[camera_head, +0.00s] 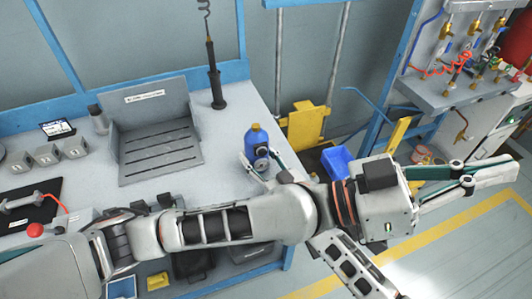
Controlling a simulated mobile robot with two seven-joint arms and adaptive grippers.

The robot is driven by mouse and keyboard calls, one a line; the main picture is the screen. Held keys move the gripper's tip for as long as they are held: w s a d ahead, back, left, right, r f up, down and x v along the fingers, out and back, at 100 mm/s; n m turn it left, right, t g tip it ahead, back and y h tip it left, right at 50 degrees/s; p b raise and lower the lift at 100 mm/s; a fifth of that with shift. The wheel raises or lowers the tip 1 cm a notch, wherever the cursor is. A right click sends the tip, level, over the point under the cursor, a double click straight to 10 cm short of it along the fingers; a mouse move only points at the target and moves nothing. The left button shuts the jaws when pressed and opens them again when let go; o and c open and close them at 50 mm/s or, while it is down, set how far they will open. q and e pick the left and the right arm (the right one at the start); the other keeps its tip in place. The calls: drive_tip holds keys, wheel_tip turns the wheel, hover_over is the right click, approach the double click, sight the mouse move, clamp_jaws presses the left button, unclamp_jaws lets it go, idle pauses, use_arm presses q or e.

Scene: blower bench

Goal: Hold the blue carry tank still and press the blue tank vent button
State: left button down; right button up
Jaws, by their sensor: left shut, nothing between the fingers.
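The blue carry tank (251,139) stands upright on the bench near its right edge, with a yellowish cap on top. A dark and pale round part (262,151) shows on its front; I cannot tell whether it is the vent button. My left arm crosses the picture in front of the tank. My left gripper (513,168) is shut and empty, well to the right of the tank and beyond the bench edge. My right gripper (262,168) is at the tank's lower part, a finger towards each side, partly hidden behind my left arm. Whether its fingers touch the tank is unclear.
A grey slotted tray (158,160) stands on the bench (220,178) left of the tank. A black upright tool (214,85) with a coiled cord stands behind. A blue bin (336,160) and yellow stand (305,122) are right of the bench. A valve panel (455,88) is at upper right.

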use_arm(q)
drive_tip(key=s+f+m+g+y, duration=0.6)
drive_tip(key=s+f+m+y, duration=0.1)
drive_tip(key=f+m, duration=0.15)
drive_tip(key=w+a+f+m+t+y, duration=0.2)
drive_tip(key=w+a+f+m+y, duration=0.15)
drive_tip(key=a+f+y, duration=0.45)
drive_tip(key=w+a+f+m+t+y, duration=0.3)
drive_tip(key=w+a+f+t+y, duration=0.15)
drive_tip(key=w+a, duration=0.4)
drive_tip(key=w+a+r+t+y, duration=0.2)
drive_tip(key=w+a+r, duration=0.1)
drive_tip(key=w, duration=0.3)
drive_tip(key=w+a+r+t+y, duration=0.2)
drive_tip(key=w+a+r+t, duration=0.1)
drive_tip(key=w, duration=0.4)
drive_tip(key=shift+a+m, duration=0.3)
drive_tip(key=shift+a, duration=0.45)
